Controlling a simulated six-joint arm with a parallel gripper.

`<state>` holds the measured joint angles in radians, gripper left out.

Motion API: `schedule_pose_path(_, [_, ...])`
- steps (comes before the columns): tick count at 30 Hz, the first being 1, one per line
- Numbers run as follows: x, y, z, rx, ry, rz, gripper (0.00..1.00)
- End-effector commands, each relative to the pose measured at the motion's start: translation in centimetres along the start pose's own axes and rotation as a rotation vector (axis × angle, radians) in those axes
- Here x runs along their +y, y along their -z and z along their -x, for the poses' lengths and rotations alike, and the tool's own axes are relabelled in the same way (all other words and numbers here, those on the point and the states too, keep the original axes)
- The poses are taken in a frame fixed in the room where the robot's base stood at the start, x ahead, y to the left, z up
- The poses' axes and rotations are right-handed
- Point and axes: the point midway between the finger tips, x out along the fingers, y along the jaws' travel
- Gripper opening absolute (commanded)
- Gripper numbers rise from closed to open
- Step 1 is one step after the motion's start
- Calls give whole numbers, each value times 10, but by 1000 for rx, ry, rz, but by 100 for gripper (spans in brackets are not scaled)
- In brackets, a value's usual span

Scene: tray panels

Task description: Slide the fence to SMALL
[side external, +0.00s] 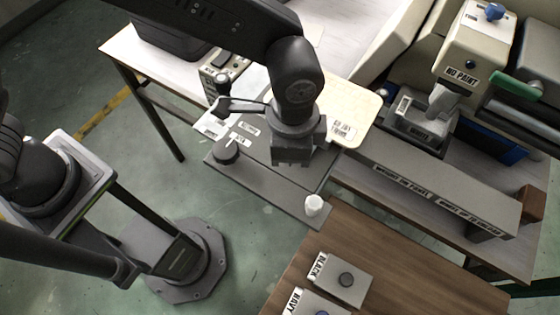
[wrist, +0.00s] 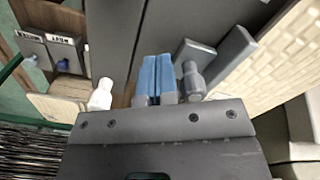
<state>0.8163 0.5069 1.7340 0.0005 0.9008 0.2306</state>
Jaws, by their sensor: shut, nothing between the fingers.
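My gripper (side external: 293,157) points down over the grey panel (side external: 262,186) in the side view. Its blue fingers show in the wrist view (wrist: 156,80), pressed together and empty. The panel carries a dark round knob (side external: 226,150) at its left end and a white knob (side external: 313,206) at its right end. The white knob also shows left of the fingers in the wrist view (wrist: 101,94). A grey peg (wrist: 193,82) and grey bars (wrist: 232,70) stand just right of the fingers there. I cannot tell which part is the fence, and no SMALL label is readable.
A wooden table (side external: 400,269) at the front holds boxes marked BLACK (side external: 341,278) and NAVY (side external: 316,303). A long grey beam (side external: 436,192) and a beige machine labelled NO PAINT (side external: 470,58) stand to the right.

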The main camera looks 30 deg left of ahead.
Motion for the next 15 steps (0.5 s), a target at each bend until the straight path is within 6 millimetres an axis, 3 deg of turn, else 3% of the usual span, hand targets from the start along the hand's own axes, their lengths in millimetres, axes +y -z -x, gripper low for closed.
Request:
schedule_pose_path(8, [8, -4, 1, 1, 0, 0, 0])
schedule_pose_path(15, [8, -4, 22, 4, 0, 0, 0])
